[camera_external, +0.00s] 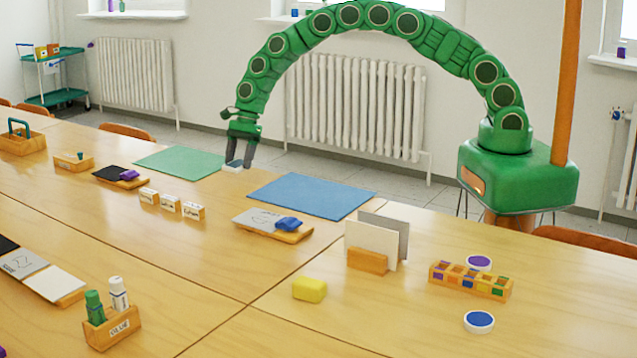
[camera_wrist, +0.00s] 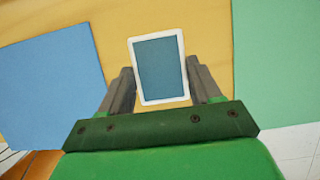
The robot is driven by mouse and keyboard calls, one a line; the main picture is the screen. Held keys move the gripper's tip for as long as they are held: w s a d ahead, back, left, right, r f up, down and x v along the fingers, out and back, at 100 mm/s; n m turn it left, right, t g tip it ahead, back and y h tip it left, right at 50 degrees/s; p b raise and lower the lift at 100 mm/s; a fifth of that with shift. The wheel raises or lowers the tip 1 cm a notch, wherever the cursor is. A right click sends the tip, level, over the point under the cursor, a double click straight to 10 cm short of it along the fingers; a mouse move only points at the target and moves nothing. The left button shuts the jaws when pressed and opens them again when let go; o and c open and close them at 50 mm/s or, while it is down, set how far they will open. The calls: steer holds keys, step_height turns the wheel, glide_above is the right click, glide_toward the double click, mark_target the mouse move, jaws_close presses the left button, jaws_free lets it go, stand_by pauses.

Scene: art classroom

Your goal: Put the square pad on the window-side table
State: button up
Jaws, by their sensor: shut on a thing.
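The square pad (camera_wrist: 160,68) has a white rim and a dark blue-teal face, and it sits between my fingertips in the wrist view. In the external view the pad (camera_external: 233,168) is a small pale block at table level, between the green mat and the blue mat. My gripper (camera_external: 238,162) points down and is shut on the pad. It also shows in the wrist view (camera_wrist: 160,88). The wooden table (camera_external: 225,205) lies beneath the pad, on the side near the radiators and windows. I cannot tell whether the pad touches the tabletop.
A green mat (camera_external: 180,162) lies left of my gripper and a blue mat (camera_external: 312,195) lies right. Small labelled blocks (camera_external: 170,203), a board with a blue item (camera_external: 272,225), a card holder (camera_external: 368,260) and a paint rack (camera_external: 470,279) stand on the tables. Round pads (camera_external: 479,322) lie at right.

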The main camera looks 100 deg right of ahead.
mark_target(239, 162)
steer(key=shift+w+d+f, duration=0.15)
steer(key=shift+w+f, duration=0.15)
steer(key=shift+f, duration=1.55)
steer(key=shift+f, duration=0.1)
steer(key=o, duration=1.2)
steer(key=shift+c, duration=0.2)
